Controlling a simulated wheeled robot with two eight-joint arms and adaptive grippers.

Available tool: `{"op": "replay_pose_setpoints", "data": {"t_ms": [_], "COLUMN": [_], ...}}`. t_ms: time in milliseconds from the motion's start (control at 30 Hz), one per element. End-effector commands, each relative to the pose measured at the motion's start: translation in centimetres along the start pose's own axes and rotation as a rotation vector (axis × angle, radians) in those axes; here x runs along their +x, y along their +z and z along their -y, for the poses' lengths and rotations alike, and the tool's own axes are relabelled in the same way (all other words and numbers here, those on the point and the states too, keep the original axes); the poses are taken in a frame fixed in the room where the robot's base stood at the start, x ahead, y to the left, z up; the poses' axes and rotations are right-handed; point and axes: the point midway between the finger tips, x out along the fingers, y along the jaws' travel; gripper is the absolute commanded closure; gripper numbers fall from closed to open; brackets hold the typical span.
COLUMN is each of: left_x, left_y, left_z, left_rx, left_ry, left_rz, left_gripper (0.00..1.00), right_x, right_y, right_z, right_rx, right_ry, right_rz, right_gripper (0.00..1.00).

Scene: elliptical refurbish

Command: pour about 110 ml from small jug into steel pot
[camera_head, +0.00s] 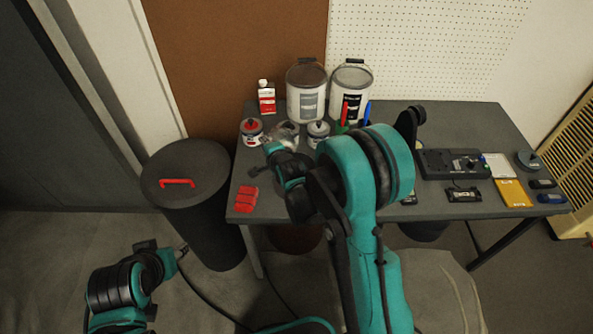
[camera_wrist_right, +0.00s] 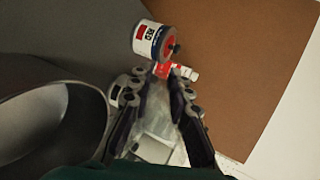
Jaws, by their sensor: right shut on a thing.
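A clear, see-through vessel that looks like the small jug (camera_head: 286,131) shows at the back left of the table. It also shows in the right wrist view (camera_wrist_right: 155,118). My right gripper (camera_wrist_right: 158,88) is shut on it, with a dark finger on each side. Its contents cannot be made out. A round, dark-rimmed vessel with a grey inside (camera_wrist_right: 38,120), perhaps the steel pot, fills the lower left of the right wrist view. I cannot pick it out in the head view, where my right arm covers much of the table. My left gripper (camera_head: 168,252) is low at the left, away from the table; its fingers are unclear.
A red-labelled can (camera_head: 251,131), a grey can (camera_head: 318,132) and two large buckets (camera_head: 307,100) (camera_head: 350,95) crowd the jug. Red blocks (camera_head: 245,199) lie at the front left corner. A black bin (camera_head: 195,215) stands left of the table. Small tools and boxes fill the right side.

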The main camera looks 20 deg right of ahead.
Motion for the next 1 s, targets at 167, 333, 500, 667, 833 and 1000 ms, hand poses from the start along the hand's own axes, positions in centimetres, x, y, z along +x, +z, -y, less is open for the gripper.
{"op": "replay_pose_setpoints", "data": {"t_ms": [167,333,500,667,833,1000], "left_x": [0.28,0.32,0.43,0.51,0.63,0.75], "left_y": [0.19,0.22,0.30,0.36,0.45,0.53], "left_z": [0.00,0.00,0.00,0.00,0.00,0.00], "left_rx": [0.000,0.000,0.000,0.000,0.000,0.000], "left_ry": [0.000,0.000,0.000,0.000,0.000,0.000], "left_rz": [0.000,0.000,0.000,0.000,0.000,0.000], "left_gripper": [0.60,0.60,0.60,0.60,0.60,0.60], "right_x": [-0.10,-0.14,-0.17,-0.19,-0.23,-0.29], "right_y": [0.31,0.35,0.42,0.49,0.56,0.65], "right_z": [0.17,0.27,0.28,0.33,0.38,0.42], "right_rx": [-0.001,-0.002,-0.001,-0.002,-0.001,-0.001], "right_ry": [-0.033,-0.042,-0.052,-0.062,-0.075,-0.088], "right_rz": [-0.001,-0.001,-0.001,-0.002,-0.002,-0.002], "right_gripper": [1.00,1.00,1.00,1.00,1.00,1.00]}}
